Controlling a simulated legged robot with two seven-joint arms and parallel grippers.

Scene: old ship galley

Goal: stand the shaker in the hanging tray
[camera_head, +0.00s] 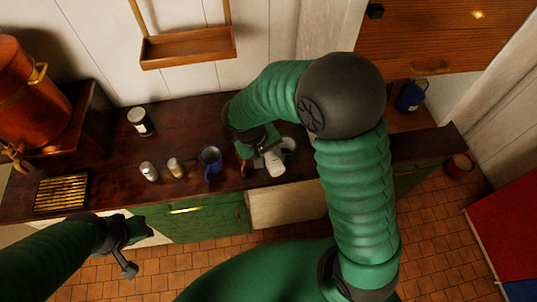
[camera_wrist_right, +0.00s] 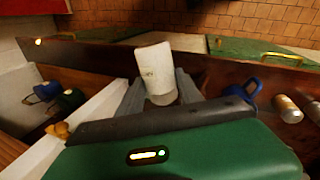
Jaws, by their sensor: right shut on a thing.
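The hanging tray (camera_head: 188,62) is a shallow wooden box on two straps against the white wall, at the top left of the head view. It looks empty from here. My right gripper (camera_head: 262,155) is shut on a white shaker (camera_head: 275,164) over the front part of the counter, below and to the right of the tray. In the right wrist view the pale shaker (camera_wrist_right: 154,70) sits between the two grey fingers (camera_wrist_right: 157,98). My left gripper (camera_head: 132,248) is empty and open, low at the left in front of the counter.
On the dark counter (camera_head: 110,175) stand a blue mug (camera_head: 211,160), two small shaker-like containers (camera_head: 149,171) (camera_head: 175,167) and a dark jar with a white lid (camera_head: 138,121). A copper boiler (camera_head: 28,95) stands at far left, near a brass grate (camera_head: 61,194). A wooden cabinet (camera_head: 450,45) hangs at right.

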